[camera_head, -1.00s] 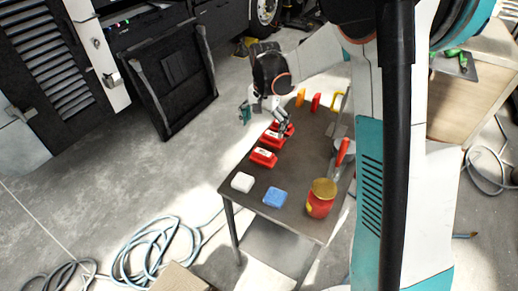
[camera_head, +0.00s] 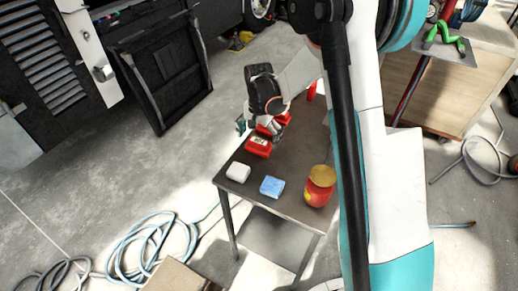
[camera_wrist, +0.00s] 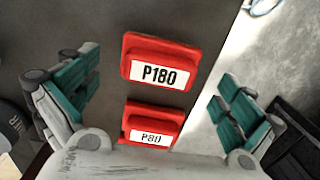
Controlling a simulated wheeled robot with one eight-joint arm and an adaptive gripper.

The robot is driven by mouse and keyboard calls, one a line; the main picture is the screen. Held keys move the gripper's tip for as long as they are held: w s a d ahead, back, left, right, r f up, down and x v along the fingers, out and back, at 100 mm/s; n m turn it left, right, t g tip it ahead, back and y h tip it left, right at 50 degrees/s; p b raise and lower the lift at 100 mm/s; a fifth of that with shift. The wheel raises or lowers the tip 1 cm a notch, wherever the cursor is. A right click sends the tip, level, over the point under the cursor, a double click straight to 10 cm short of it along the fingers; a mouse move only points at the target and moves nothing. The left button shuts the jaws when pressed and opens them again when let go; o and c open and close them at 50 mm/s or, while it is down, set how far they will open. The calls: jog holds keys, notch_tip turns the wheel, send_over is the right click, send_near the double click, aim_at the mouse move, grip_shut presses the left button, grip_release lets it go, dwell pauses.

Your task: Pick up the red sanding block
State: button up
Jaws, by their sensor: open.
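Red sanding blocks stand in a row on the dark table (camera_head: 292,160). In the wrist view, one labelled P180 (camera_wrist: 160,62) lies in the upper middle, and one labelled P80 (camera_wrist: 152,124) lies below it, partly cut off by my wrist. In the head view, the nearest red block (camera_head: 258,147) shows clearly; those behind it are partly hidden by my gripper. My gripper (camera_wrist: 157,98) is open, with one green-padded finger on each side of the two blocks. Nothing is held between the fingers. I cannot tell its exact height over them.
A white block (camera_head: 238,173), a blue block (camera_head: 271,187) and a red jar with a gold lid (camera_head: 320,187) stand on the near part of the table. A red upright item (camera_head: 311,91) is at the far end. Coiled hoses (camera_head: 150,243) lie on the floor.

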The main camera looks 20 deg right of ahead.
aim_at(259, 141)
notch_tip(259, 141, down, 3)
jog(key=shift+f+b, duration=0.1)
jog(key=shift+b, duration=0.35)
jog(key=c, duration=1.2)
jog(key=shift+r, duration=0.2)
notch_tip(259, 141, up, 20)
jog(key=p, duration=0.6)
jog(key=shift+p, duration=0.35)
